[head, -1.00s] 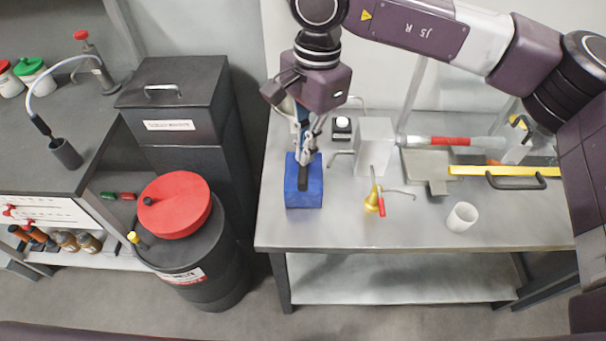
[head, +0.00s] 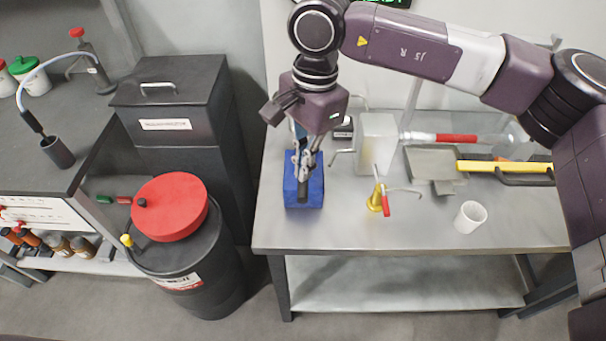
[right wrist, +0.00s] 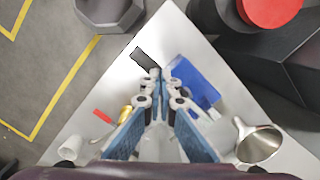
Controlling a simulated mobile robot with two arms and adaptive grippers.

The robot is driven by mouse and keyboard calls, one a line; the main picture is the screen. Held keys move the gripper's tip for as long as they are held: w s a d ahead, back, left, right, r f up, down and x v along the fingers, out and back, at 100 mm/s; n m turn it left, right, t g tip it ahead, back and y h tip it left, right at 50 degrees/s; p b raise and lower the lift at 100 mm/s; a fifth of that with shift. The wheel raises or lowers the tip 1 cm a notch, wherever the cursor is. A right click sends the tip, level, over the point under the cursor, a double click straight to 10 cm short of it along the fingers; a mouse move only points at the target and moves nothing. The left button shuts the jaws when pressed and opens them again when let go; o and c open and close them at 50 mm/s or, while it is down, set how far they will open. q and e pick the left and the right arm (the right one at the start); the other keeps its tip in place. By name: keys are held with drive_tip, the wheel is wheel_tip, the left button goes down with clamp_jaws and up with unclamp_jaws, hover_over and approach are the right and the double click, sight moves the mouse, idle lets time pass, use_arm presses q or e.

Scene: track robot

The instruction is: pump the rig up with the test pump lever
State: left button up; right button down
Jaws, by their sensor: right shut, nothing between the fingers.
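The test pump appears to be the blue block-shaped unit (head: 313,188) near the left end of the steel bench. It also shows in the right wrist view (right wrist: 193,75). A black bar, seemingly its lever grip (head: 302,192), shows in front of the blue body in the head view. In the right wrist view the black grip (right wrist: 144,59) lies beside the blue body. My right gripper (head: 305,168) points down over the pump, its closed fingertips (right wrist: 162,76) close to the grip's end. Whether they touch it I cannot tell. My left gripper is not in view.
A white block (head: 377,145), a yellow fitting with a red handle (head: 375,200) and a white cup (head: 470,217) stand right of the pump. A dark drum with a red lid (head: 170,207) stands left of the bench. The bench front is mostly clear.

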drive_tip(key=shift+w+d+r, duration=0.25)
drive_tip(key=shift+w+d, duration=0.3)
drive_tip(key=shift+d, duration=0.1)
drive_tip(key=shift+w+d+r, duration=0.2)
drive_tip(key=shift+w+d, duration=0.35)
drive_tip(key=shift+d, duration=0.05)
wheel_tip(320, 180, up, 12)
drive_tip(key=d, duration=0.1)
drive_tip(key=shift+w, duration=0.4)
idle(0.6)
